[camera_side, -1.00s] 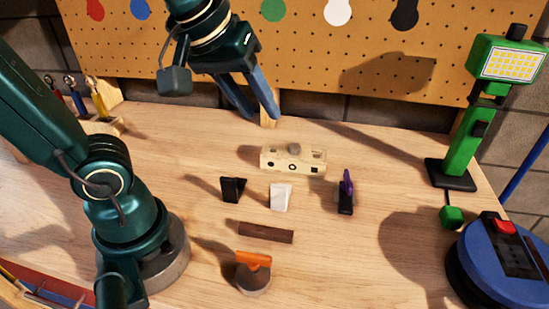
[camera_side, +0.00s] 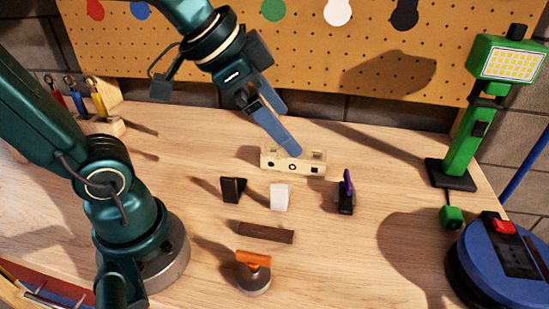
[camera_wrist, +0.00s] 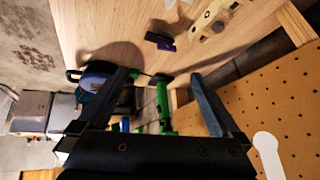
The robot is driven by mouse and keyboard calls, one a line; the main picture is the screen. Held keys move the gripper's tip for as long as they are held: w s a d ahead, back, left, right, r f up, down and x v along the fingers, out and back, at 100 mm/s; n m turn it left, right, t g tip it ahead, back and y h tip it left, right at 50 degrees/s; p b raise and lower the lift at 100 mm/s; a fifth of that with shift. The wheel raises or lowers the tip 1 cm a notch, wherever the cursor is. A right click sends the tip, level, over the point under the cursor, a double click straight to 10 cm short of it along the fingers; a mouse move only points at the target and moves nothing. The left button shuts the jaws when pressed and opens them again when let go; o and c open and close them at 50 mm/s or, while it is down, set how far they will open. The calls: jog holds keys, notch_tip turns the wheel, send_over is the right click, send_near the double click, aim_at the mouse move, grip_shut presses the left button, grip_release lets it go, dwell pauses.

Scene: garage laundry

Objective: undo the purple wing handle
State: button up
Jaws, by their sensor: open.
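The purple wing handle (camera_side: 348,182) stands upright on a small black base (camera_side: 345,207), right of centre on the wooden bench. In the wrist view the purple handle (camera_wrist: 167,47) shows beside its black base (camera_wrist: 154,37), beyond the fingertips. My gripper (camera_side: 290,150) has blue fingers and hangs over the beige block, to the left of and behind the handle, apart from it. In the wrist view my gripper (camera_wrist: 161,75) is open, with nothing between its fingers. How the handle joins its base is too small to tell.
A beige block (camera_side: 270,160), a black piece (camera_side: 232,188), a white piece (camera_side: 281,198), a brown bar (camera_side: 265,233) and an orange-handled round piece (camera_side: 253,262) lie left of the handle. A green lamp (camera_side: 463,145) and blue reel (camera_side: 505,265) stand right. A pegboard (camera_side: 420,65) rises behind.

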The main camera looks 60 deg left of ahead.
jog(key=w+f+m, duration=0.1)
jog(key=w+m, duration=0.1)
jog(key=w, duration=0.6)
jog(key=g+h, duration=0.1)
jog(key=g, duration=0.2)
send_over(348, 178)
jog(key=s+a, duration=0.2)
notch_tip(348, 178, down, 11)
jog(key=shift+d+x, duration=0.15)
jog(key=shift+x, duration=1.15)
jog(key=shift+d+x, duration=0.15)
jog(key=shift+x, duration=1.1)
jog(key=c, duration=1.3)
